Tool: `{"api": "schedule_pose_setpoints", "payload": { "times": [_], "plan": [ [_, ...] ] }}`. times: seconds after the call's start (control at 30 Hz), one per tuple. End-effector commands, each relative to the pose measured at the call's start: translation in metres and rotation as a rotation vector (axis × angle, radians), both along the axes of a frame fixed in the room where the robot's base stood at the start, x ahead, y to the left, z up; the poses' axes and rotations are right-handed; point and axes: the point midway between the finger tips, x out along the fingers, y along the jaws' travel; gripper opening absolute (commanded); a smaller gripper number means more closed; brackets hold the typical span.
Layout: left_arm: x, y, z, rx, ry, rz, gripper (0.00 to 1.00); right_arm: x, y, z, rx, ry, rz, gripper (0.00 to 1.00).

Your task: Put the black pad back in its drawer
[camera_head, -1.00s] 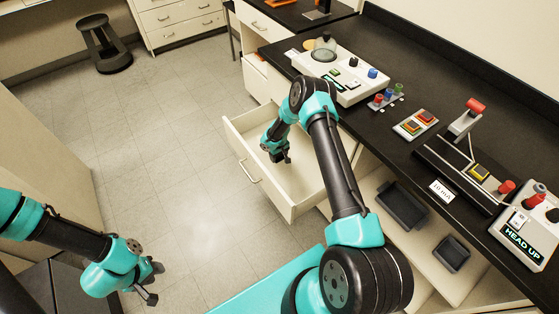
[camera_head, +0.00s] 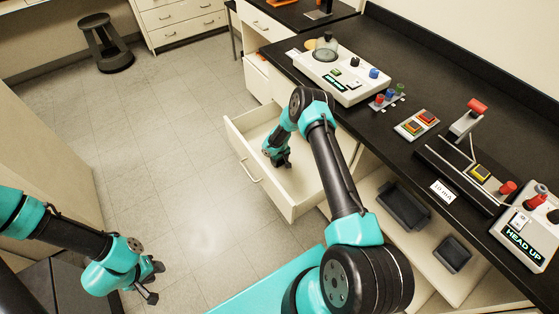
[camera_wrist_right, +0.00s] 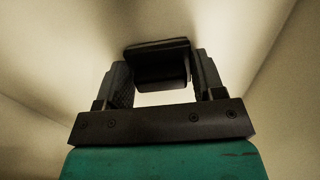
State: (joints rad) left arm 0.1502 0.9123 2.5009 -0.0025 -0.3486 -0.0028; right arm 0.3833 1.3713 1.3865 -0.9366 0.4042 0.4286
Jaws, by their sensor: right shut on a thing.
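The black pad (camera_wrist_right: 160,62) is between the two fingers of my right gripper (camera_wrist_right: 162,85) in the right wrist view, with pale drawer surfaces behind it. In the head view my right gripper (camera_head: 283,163) points down inside the open cream drawer (camera_head: 308,192); the pad there is too dark and small to make out. I cannot tell whether the pad touches the drawer floor. My left gripper (camera_head: 152,280) hangs over the floor at the lower left, away from the drawer, its fingers apart and empty.
Two dark trays (camera_head: 403,204) lie on a shelf below the bench. The tiled floor left of the drawer is clear.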

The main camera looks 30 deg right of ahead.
Motion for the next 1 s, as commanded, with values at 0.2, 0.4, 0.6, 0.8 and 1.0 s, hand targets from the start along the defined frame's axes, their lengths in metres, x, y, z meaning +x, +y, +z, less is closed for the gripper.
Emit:
{"api": "schedule_pose_setpoints", "payload": {
  "times": [0.2,0.4,0.6,0.8,1.0],
  "plan": [
    [0.000,0.000,0.000,0.000,0.000,0.000,0.36,0.000,0.000,-0.003,0.000,0.001,0.000,0.69],
    [0.000,0.000,0.000,0.000,0.000,0.000,0.36,0.000,0.000,-0.003,0.000,0.001,0.000,0.88],
    [0.000,0.000,0.000,0.000,0.000,0.000,0.36,0.000,0.000,-0.003,0.000,0.000,0.000,0.88],
    [0.000,0.000,0.000,0.000,0.000,0.000,0.36,0.001,0.000,0.004,0.000,-0.001,0.000,0.88],
    [0.000,0.000,0.000,0.000,0.000,0.000,0.36,0.001,0.000,0.028,0.000,-0.001,0.000,0.88]
  ]
}}
